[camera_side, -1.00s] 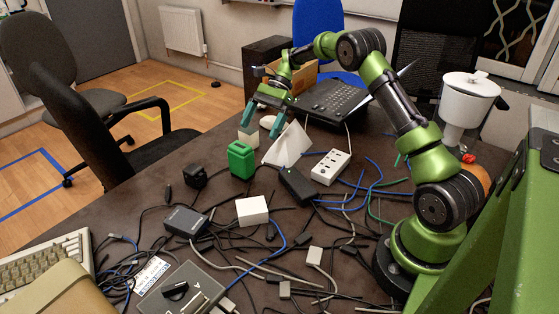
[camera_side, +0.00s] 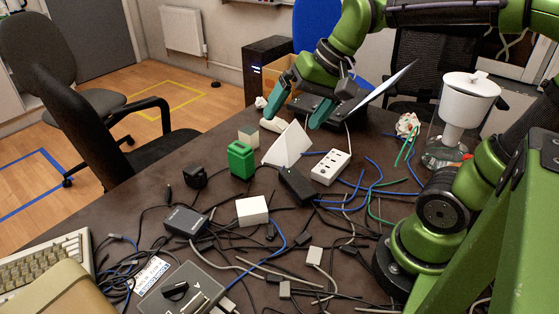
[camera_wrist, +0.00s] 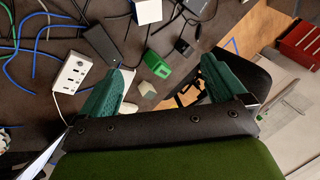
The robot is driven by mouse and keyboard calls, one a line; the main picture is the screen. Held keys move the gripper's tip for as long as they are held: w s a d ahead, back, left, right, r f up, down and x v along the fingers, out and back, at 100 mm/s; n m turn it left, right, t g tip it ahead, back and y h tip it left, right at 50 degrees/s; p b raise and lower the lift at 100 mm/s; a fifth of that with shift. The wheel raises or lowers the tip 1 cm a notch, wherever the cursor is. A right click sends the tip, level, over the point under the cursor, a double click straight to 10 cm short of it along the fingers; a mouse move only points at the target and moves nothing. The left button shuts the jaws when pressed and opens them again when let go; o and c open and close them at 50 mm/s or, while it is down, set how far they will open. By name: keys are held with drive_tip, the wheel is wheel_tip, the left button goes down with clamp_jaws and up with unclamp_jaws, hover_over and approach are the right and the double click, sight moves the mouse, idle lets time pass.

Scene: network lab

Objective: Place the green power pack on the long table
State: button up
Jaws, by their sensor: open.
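The green power pack (camera_side: 241,160), shaped like a small canister with a handle, stands on the dark long table (camera_side: 75,205). In the side view it is left of the white folded card. It also shows in the wrist view (camera_wrist: 157,65), beyond and between my fingers. My gripper (camera_side: 294,117) is open and empty, its teal fingers pointing down behind the white card, to the right of and behind the pack. Both fingers show spread in the wrist view. A small pale block with a greenish top (camera_side: 249,137) stands just behind the pack.
The white card (camera_side: 287,146) stands between gripper and pack. A white power strip (camera_side: 331,167), black adapter (camera_side: 297,185), black plug block (camera_side: 195,177), white box (camera_side: 252,211) and many loose cables crowd the table. An open laptop (camera_side: 385,84) is behind.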

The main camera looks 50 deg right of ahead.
drive_tip(key=s+n, duration=0.1)
drive_tip(key=s, duration=0.1)
drive_tip(key=s+a+f+n+t, duration=0.1)
drive_tip(key=s+t, duration=0.1)
drive_tip(key=s, duration=0.1)
drive_tip(key=shift+s+a+f+n+h, duration=0.15)
drive_tip(key=shift+s+f+n+h, duration=0.15)
drive_tip(key=shift+f+n, duration=0.1)
